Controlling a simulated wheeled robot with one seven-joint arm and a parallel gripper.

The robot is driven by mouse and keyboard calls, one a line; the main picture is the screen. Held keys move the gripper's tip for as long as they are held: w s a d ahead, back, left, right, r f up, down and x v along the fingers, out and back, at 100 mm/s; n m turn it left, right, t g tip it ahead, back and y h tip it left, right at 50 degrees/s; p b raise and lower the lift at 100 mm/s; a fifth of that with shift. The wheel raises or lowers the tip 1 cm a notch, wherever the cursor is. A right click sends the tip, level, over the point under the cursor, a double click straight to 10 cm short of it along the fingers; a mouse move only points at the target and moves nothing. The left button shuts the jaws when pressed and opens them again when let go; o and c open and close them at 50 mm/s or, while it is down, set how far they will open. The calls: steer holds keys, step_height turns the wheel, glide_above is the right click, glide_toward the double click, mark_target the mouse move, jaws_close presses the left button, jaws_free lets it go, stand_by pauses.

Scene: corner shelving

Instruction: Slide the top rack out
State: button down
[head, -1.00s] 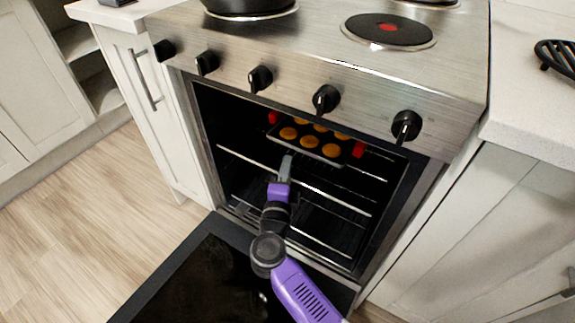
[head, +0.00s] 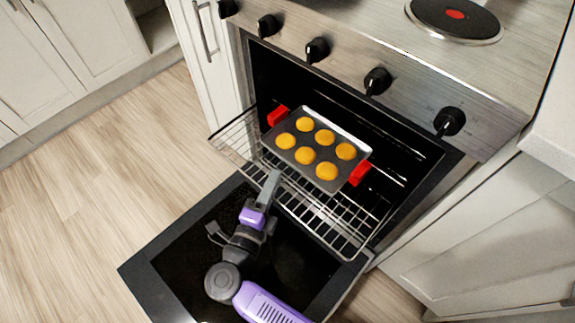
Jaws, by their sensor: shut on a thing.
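The top rack (head: 334,223) is a wire rack that sticks well out of the oven, over the lowered door. The fingers hide a short part of the rack's front. The back of the rack remains inside the dark oven.
The oven door (head: 150,272) lies open below the rack and my arm. Stove knobs (head: 377,81) line the panel above. A burner with a red centre (head: 455,16) is on the stovetop. Cabinets stand on both sides; wood floor is clear at left.

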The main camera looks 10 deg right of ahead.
steer(key=shift+s+a, duration=0.65)
steer(key=shift+a, duration=0.2)
steer(key=c, duration=1.5)
jaws_free()
steer(key=shift+p+v, duration=0.5)
steer(key=shift+v, duration=3.45)
steer(key=shift+w, duration=0.1)
